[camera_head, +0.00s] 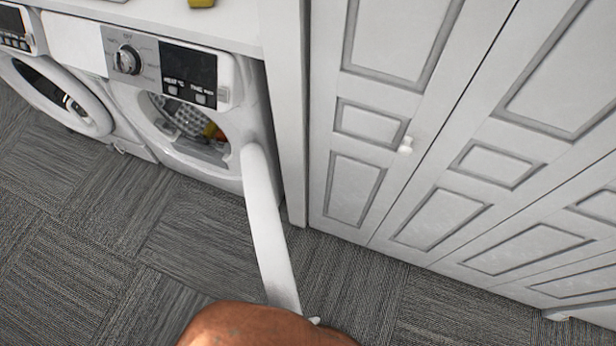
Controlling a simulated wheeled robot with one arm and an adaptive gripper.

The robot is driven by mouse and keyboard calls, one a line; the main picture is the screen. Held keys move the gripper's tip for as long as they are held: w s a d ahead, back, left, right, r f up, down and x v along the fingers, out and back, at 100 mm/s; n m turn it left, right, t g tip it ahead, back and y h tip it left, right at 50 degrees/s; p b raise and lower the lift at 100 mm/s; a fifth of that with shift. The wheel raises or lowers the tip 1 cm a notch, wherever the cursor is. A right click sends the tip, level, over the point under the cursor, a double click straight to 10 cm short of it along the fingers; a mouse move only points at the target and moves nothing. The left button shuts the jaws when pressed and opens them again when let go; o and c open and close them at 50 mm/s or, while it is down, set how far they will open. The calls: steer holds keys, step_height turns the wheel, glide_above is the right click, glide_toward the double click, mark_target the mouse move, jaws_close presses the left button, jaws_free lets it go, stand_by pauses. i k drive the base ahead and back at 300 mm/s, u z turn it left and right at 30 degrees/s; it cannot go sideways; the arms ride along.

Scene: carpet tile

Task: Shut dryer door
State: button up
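The white dryer (232,128) stands left of centre under a counter, with a dial and dark display on its front panel. Its door (266,228) is open, swung out toward me and seen nearly edge-on. The round opening shows a perforated metal drum (180,112) with something yellow and red inside. A brown rounded shape at the bottom edge overlaps the near end of the door; I cannot tell whether they touch. A small pale tip shows beside that end. My gripper's fingers are not visible.
A second white machine with a round door (60,95) stands at the left. White panelled cabinets (400,130) with a knob (405,146) fill the right side. Grey carpet tile (200,235) is clear in front of the machines. A yellow object (201,3) lies on the counter.

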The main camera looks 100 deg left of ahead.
mark_target(275, 264)
steer(key=i, duration=1.4)
steer(key=u, duration=4.75)
steer(key=k, duration=1.3)
steer(key=u, duration=0.6)
steer(key=i, duration=1.45)
steer(key=z, duration=0.05)
